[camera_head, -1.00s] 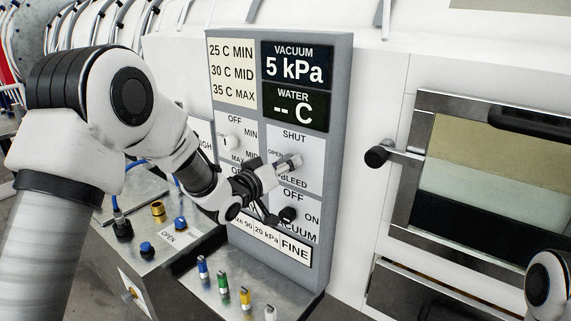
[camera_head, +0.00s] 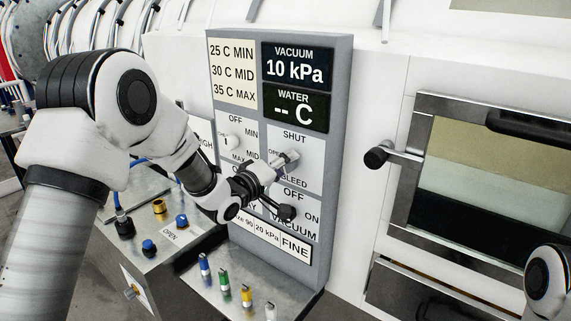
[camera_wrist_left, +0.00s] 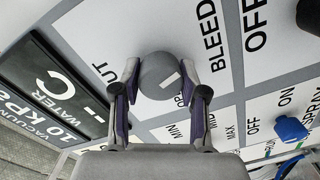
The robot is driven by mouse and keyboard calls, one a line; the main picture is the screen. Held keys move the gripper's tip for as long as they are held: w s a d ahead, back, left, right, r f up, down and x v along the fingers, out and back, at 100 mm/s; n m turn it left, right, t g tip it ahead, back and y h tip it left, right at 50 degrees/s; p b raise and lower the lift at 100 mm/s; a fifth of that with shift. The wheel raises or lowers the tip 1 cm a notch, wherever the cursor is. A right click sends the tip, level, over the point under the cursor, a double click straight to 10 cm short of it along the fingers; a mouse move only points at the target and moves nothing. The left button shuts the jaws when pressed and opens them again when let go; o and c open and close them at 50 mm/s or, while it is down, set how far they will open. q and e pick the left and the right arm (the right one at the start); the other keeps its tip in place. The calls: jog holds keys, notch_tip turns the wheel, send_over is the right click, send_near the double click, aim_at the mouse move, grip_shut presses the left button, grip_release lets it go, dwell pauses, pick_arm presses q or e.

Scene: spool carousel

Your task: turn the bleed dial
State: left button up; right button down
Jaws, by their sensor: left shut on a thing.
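The bleed dial is a round grey knob (camera_wrist_left: 158,78) with a white mark, on the white panel plate lettered SHUT, OPEN and BLEED. My left gripper (camera_wrist_left: 160,73) has one finger on each side of the dial and is shut on it. In the head view the left gripper (camera_head: 281,165) reaches the plate from the lower left and largely covers the dial. The vacuum display (camera_head: 296,65) reads 10 kPa. The water display (camera_head: 294,108) shows dashes. My right gripper is out of view.
A dark vacuum knob (camera_head: 287,212) sits just below the gripper, and a pale knob (camera_head: 230,142) to its left. Several coloured plugs stand on the metal shelf below. A door with a dark handle (camera_head: 376,157) is to the right.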

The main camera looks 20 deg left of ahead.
pick_arm(q)
jog(key=shift+r, duration=0.15)
jog(key=o, duration=1.1)
jog(key=shift+a, duration=0.1)
jog(key=shift+o, duration=0.2)
jog(key=v, duration=1.2)
jog(key=shift+w, duration=0.1)
